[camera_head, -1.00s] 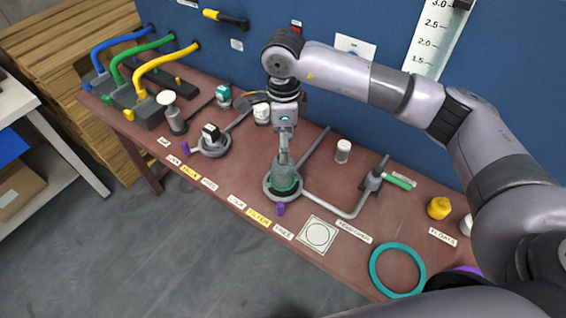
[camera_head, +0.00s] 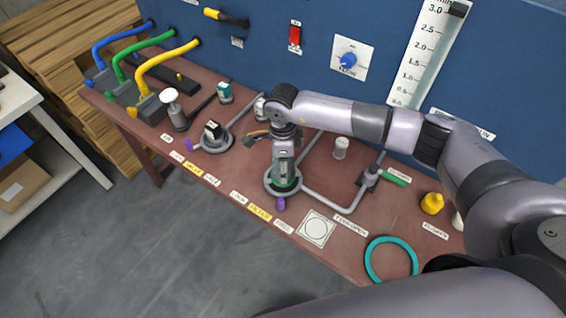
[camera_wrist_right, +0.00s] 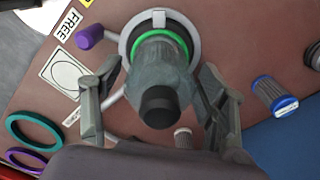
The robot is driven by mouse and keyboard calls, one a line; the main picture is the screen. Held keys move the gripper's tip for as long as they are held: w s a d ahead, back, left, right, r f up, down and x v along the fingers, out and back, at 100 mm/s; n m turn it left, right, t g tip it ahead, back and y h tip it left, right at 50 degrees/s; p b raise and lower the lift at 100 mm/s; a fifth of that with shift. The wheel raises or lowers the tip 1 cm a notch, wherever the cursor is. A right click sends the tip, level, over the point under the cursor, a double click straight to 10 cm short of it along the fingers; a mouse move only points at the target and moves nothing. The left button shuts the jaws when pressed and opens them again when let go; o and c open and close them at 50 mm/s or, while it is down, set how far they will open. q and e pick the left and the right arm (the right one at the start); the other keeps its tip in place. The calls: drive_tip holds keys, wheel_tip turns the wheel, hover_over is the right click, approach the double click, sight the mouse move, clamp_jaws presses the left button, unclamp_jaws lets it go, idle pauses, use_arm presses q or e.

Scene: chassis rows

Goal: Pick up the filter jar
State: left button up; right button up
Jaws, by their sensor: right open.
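The filter jar, a grey translucent jar with a green ring (camera_head: 287,183), stands in a round grey holder (camera_head: 270,190) at the middle of the bench. It also shows in the right wrist view (camera_wrist_right: 160,65), with a dark cap-like end facing the camera. My right gripper (camera_head: 283,160) is directly over the jar, pointing down. In the wrist view its two open fingers (camera_wrist_right: 160,82) stand on either side of the jar, with small gaps visible. The head view hides most of the jar behind the gripper. My left gripper is in neither view.
A bent grey pipe (camera_head: 335,204) runs right from the holder. A purple knob (camera_head: 280,203) sits at its front. A small whitish cylinder (camera_head: 340,148) stands behind right. A square marked pad (camera_head: 316,229) and a teal ring (camera_head: 368,262) lie front right. The blue panel (camera_head: 300,70) rises behind.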

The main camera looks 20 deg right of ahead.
drive_tip(key=shift+c, duration=0.3)
drive_tip(key=c, duration=1)
drive_tip(key=shift+w+r, duration=0.1)
drive_tip(key=shift+r, duration=0.05)
drive_tip(key=shift+r, duration=0.6)
drive_tip(key=shift+r+b, duration=2.55)
drive_tip(key=shift+r, duration=6.75)
